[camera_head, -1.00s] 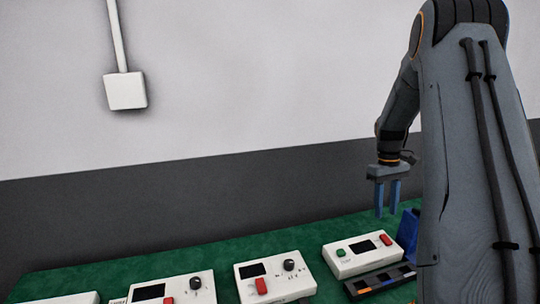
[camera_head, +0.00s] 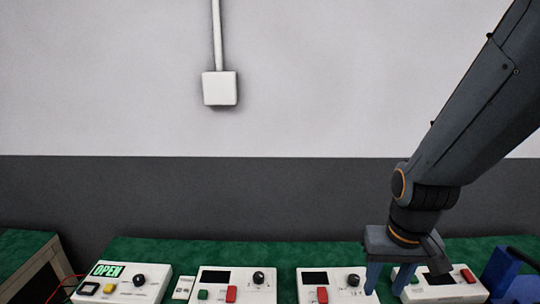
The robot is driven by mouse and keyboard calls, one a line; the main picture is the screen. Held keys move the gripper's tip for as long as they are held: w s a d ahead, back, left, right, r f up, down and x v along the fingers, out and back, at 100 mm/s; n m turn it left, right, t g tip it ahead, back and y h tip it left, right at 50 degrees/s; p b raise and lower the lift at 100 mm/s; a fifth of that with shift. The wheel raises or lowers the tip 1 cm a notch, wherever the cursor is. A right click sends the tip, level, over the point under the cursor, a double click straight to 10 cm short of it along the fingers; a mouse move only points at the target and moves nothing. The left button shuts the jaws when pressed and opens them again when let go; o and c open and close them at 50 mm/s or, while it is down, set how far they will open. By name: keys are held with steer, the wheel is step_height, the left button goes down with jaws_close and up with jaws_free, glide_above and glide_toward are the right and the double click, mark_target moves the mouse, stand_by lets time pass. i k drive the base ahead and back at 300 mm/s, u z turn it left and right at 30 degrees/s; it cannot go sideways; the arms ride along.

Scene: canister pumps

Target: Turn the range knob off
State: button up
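Three white boxes each carry a round black knob; no readable label tells which is the range knob. One knob (camera_head: 138,281) is on the left box with a lit green "OPEN" display. A second knob (camera_head: 258,277) is on the middle box. A third knob (camera_head: 354,280) is on the box right of it. My gripper (camera_head: 388,284) points down with its two blue fingers apart and nothing seen between them. It shows just right of the third knob, and its left finger overlaps that box's right edge. Whether it touches anything cannot be told.
Another white box (camera_head: 440,291) with a green and a red button stands right of my gripper, partly hidden by it. A blue object (camera_head: 510,275) is at the far right. A small white piece (camera_head: 183,288) lies between two boxes. Green bench top shows behind the boxes.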

mark_target(138, 279)
steer(key=u, duration=2.2)
steer(key=k, duration=0.5)
steer(key=u, duration=0.95)
steer(key=i, duration=0.65)
steer(key=z, duration=0.75)
steer(key=i, duration=0.7)
steer(key=z, duration=0.75)
